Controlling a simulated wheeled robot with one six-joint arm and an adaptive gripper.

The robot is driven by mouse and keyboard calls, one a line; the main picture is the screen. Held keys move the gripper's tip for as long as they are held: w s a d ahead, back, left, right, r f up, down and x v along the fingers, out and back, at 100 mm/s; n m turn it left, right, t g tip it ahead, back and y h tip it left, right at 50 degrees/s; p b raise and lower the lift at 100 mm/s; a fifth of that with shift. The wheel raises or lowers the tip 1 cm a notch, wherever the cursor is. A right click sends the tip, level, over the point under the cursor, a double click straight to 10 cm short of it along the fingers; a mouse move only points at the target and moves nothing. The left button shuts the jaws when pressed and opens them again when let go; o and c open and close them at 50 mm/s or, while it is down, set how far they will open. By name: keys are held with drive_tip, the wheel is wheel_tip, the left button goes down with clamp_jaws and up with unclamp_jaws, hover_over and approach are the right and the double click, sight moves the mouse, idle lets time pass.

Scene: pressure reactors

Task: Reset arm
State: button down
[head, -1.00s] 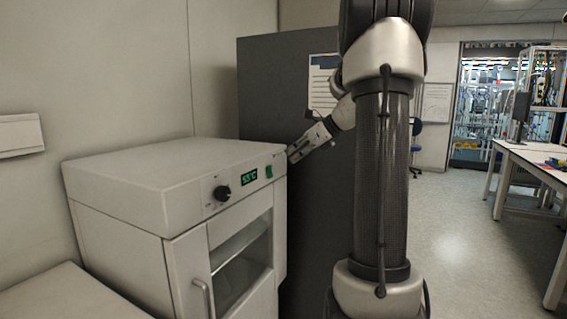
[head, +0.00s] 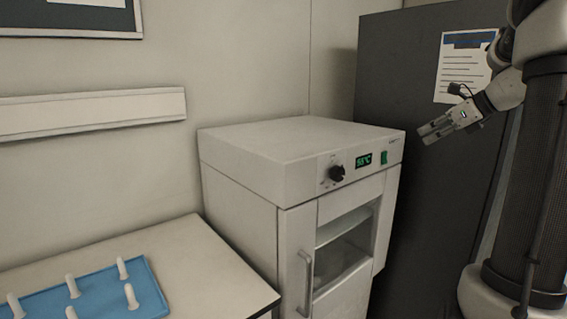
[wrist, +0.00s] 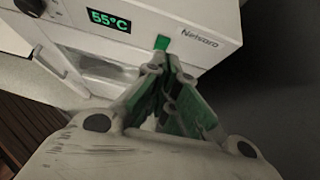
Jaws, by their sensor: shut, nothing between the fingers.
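My gripper (head: 436,132) is at the upper right in the head view, beside the right front corner of a white oven. Its fingers are shut and empty. In the wrist view the closed fingers (wrist: 165,75) point at the oven's front panel, close to a green switch (wrist: 161,43). I cannot tell from the pictures whether the fingertips touch it. The oven (head: 300,150) shows a lit 55°C display (head: 364,160), a black knob (head: 336,173) and the green switch. Its glass door is closed.
A dark grey cabinet (head: 395,75) with a posted sheet (head: 463,66) stands behind my arm. At lower left, a bench (head: 215,260) holds a blue tray (head: 100,297) with several white upright pegs. A white rail (head: 90,112) runs along the wall.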

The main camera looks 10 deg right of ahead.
drive_tip(key=s+a+f+n+g+h, duration=0.15)
drive_tip(key=s+f+n+g, duration=0.25)
drive_tip(key=s+f+n, duration=0.6)
drive_tip(key=s+a+n+h, duration=0.3)
drive_tip(key=s+a+n, duration=1.1)
drive_tip(key=n, duration=0.5)
drive_tip(key=shift+s+a+r+n+g+h, duration=0.3)
drive_tip(key=shift+s+a+h, duration=0.1)
drive_tip(key=shift+s, duration=0.6)
